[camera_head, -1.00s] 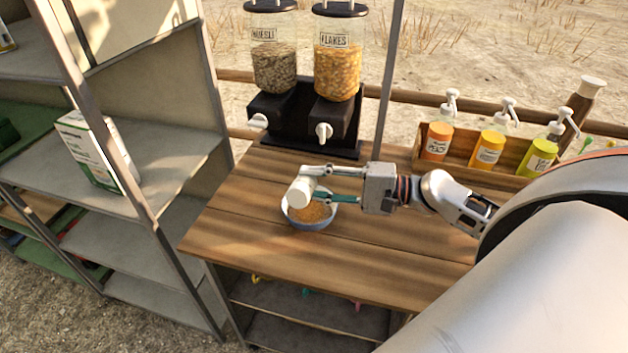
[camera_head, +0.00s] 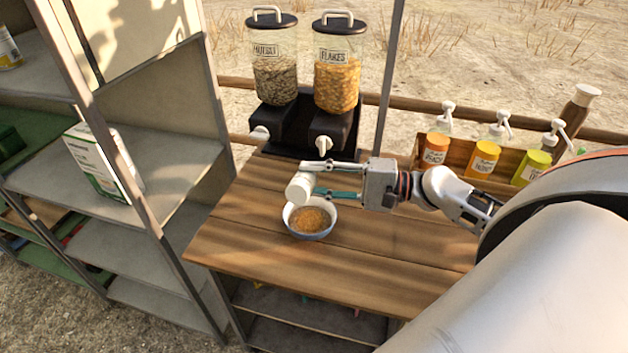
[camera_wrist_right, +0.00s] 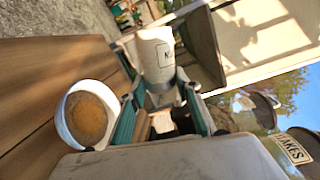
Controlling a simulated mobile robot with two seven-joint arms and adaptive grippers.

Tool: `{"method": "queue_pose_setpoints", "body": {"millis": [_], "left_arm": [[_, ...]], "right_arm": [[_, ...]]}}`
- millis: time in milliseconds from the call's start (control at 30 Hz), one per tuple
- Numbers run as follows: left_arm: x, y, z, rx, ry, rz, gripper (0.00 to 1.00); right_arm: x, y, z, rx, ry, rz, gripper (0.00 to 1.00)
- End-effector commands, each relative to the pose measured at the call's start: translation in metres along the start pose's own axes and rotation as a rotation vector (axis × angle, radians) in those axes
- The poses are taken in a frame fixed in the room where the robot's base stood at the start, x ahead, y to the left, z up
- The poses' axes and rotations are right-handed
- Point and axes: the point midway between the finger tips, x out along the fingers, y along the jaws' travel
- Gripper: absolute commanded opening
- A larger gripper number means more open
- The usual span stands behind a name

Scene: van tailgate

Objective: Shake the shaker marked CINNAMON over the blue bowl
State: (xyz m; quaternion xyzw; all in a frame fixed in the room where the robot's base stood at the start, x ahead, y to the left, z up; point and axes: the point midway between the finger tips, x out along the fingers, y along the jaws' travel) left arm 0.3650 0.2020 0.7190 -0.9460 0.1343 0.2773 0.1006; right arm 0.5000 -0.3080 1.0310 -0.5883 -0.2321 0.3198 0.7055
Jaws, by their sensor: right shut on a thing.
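The shaker (camera_head: 299,189) is a white cylinder, held tilted above the back left rim of the bowl. It also shows in the right wrist view (camera_wrist_right: 155,52), where only part of its dark label lettering can be read. My right gripper (camera_head: 316,179) is shut on the shaker; its fingers show in the wrist view (camera_wrist_right: 160,100). The blue bowl (camera_head: 312,236) stands on the wooden table (camera_head: 370,260) and holds brownish-orange contents. In the wrist view the bowl (camera_wrist_right: 66,128) lies left of the fingers. My left gripper is not in view.
Two cereal dispensers, muesli (camera_head: 275,75) and flakes (camera_head: 337,80), stand at the table's back. Pump bottles sit in a wooden rack (camera_head: 460,157) at the back right. A grey shelf unit (camera_head: 165,165) stands left. The table's front is clear.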

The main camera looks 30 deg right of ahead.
Motion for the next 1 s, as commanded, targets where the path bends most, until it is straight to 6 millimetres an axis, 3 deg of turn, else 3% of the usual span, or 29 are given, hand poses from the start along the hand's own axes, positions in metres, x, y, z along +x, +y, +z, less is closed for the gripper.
{"method": "queue_pose_setpoints", "body": {"millis": [267, 600, 1000], "left_arm": [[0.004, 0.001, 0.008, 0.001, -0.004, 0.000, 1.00], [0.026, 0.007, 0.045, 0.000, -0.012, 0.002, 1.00], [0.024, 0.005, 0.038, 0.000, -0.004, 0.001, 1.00]], "right_arm": [[0.000, 0.007, -0.001, 0.000, 0.000, -0.001, 0.02], [0.003, 0.053, -0.011, 0.001, 0.000, 0.000, 0.02], [0.003, 0.050, -0.010, -0.001, -0.001, -0.001, 0.02]]}}
